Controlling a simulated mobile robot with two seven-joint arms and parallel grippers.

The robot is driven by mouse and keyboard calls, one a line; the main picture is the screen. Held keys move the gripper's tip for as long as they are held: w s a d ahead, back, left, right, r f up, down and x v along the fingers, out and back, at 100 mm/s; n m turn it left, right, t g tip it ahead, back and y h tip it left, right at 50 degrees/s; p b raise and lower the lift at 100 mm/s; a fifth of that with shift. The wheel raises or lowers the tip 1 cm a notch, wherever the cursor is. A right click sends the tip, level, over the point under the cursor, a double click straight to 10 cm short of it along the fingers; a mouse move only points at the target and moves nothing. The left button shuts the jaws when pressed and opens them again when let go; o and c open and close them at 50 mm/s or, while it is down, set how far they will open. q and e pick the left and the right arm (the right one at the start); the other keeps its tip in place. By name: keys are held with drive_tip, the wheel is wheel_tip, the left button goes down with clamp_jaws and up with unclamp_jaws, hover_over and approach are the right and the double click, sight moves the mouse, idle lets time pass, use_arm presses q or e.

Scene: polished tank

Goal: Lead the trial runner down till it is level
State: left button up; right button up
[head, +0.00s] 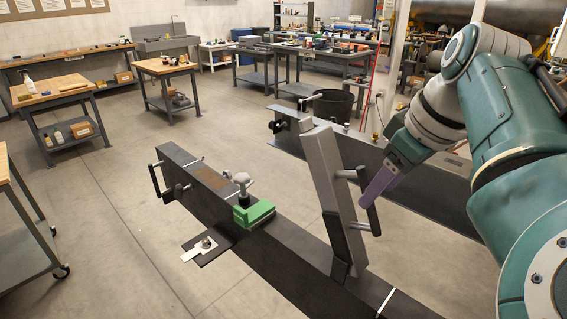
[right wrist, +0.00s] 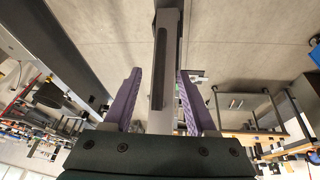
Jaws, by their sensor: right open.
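The trial runner (head: 332,180) is a grey bar standing steeply tilted, its foot on the long dark beam (head: 285,240) and its top leaning left. A dark handle (head: 369,205) stands off its right side on two short posts. My right gripper (head: 374,188) has purple fingers and is at the handle's upper part. In the right wrist view my right gripper (right wrist: 159,80) is open, with one finger on each side of the handle (right wrist: 158,72) and gaps visible; the runner (right wrist: 168,118) lies behind it. My left gripper is not in view.
A green clamp block (head: 254,213) with a grey knob sits on the beam, left of the runner. A second dark beam (head: 400,178) lies behind, with a dark bin (head: 333,107) beyond it. Workbenches (head: 62,97) stand farther back.

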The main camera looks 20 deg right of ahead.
sight(366, 213)
drive_tip(key=shift+x, duration=2.7)
drive_tip(key=shift+c, duration=0.2)
clamp_jaws()
